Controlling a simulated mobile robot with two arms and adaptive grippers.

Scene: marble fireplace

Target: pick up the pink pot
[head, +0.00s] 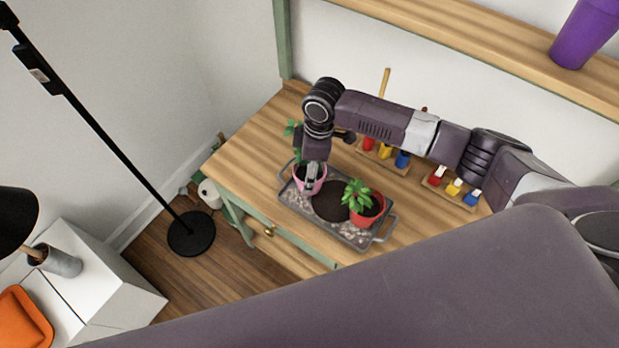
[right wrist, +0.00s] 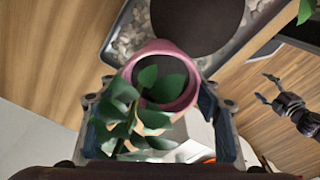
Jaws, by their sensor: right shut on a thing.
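The pink pot (head: 312,186) with a green leafy plant is at the left end of the grey tray (head: 368,241). My right gripper (head: 312,177) is shut on the pink pot from above. In the right wrist view the pot's pink rim (right wrist: 160,47) shows between the two fingers (right wrist: 165,120), with leaves over the near side. I cannot tell whether the pot touches the tray. My left gripper (right wrist: 267,88) shows at the right of the right wrist view, fingers apart and empty; the head view does not show it.
A red pot (head: 367,212) with a plant stands at the tray's right end, beside a dark round patch (head: 330,201). Small red, yellow and blue items stand on wooden holders (head: 455,197) behind. The wooden table (head: 245,160) is clear at left. A black floor lamp (head: 190,233) stands left.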

